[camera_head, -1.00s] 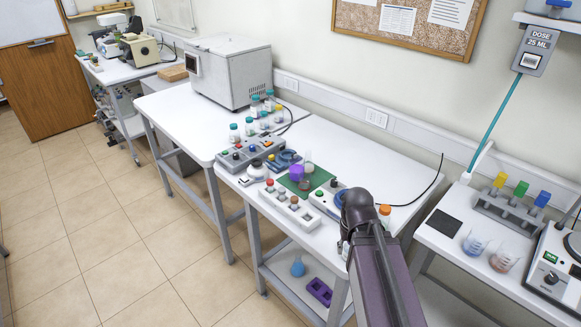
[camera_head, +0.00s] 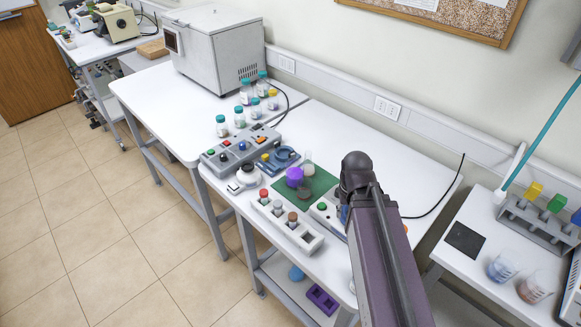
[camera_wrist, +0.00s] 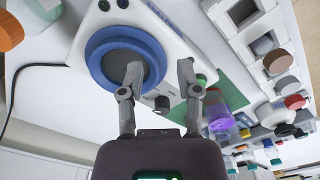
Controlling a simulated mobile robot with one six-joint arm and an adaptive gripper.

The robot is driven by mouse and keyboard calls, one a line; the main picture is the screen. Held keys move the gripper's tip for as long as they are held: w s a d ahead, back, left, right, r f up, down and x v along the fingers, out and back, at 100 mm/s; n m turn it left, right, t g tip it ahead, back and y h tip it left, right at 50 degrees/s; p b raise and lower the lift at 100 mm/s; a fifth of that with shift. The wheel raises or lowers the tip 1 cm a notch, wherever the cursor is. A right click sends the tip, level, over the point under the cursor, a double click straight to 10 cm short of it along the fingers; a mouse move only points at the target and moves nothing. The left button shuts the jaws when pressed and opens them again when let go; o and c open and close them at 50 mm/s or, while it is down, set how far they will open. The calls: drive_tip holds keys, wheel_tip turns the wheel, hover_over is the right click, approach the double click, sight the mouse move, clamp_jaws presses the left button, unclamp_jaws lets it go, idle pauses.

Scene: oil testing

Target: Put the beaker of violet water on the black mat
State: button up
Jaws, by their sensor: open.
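A clear vessel with violet contents (camera_head: 295,177), seemingly the beaker of violet water, stands on a green mat (camera_head: 318,183) on the middle table. It also shows in the wrist view (camera_wrist: 220,118), to the right of my gripper (camera_wrist: 160,78). The gripper is open and empty, its fingers apart above a white device with a blue ring (camera_wrist: 105,35). In the head view my arm hides the gripper. The black mat (camera_head: 464,238) lies flat and bare on the right-hand table.
Two beakers, one bluish (camera_head: 503,266) and one reddish (camera_head: 537,287), stand right of the black mat. A rack with coloured pieces (camera_head: 540,218) is behind them. The middle table's back is clear.

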drive_tip(key=shift+w+d, duration=0.25)
drive_tip(key=shift+w, duration=0.3)
drive_tip(key=shift+w, duration=0.1)
drive_tip(key=shift+w+a+r, duration=0.1)
drive_tip(key=shift+w+r, duration=0.05)
drive_tip(key=shift+w, duration=0.2)
drive_tip(key=w+a+r+m+p, duration=0.1)
drive_tip(key=w+a+r+p, duration=0.1)
drive_tip(key=w+a, duration=0.7)
drive_tip(key=w+a+r+m+p, duration=0.1)
drive_tip(key=w+a+r+p, duration=0.2)
drive_tip(key=w+a, duration=0.6)
drive_tip(key=w, duration=0.4)
drive_tip(key=shift+a+r, duration=0.15)
drive_tip(key=shift+f, duration=0.2)
